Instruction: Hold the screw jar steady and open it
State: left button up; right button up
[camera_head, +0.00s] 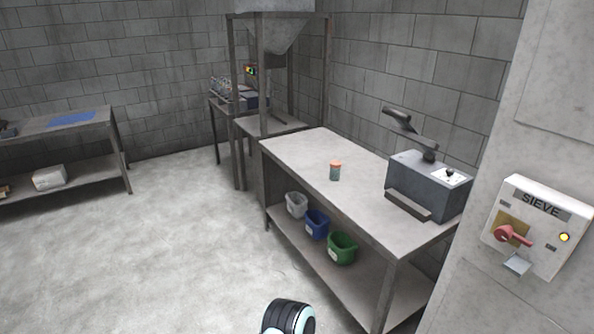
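Neither of my grippers shows clearly; only a rounded black and white part of my own body is at the bottom edge, well short of the bench.
A dark grey machine (425,182) with a lever stands on the bench right of the jar. Bins, including a green one (342,247), sit on the lower shelf. A SIEVE switch box (537,226) is on the near right pillar. The floor (150,240) at left is clear.

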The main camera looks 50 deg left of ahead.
aim_at(334, 173)
jog(key=u, duration=1.3)
jog(key=i+j+u, duration=0.1)
jog(key=i, duration=0.35)
jog(key=i+j+u, duration=0.1)
jog(key=i, duration=0.35)
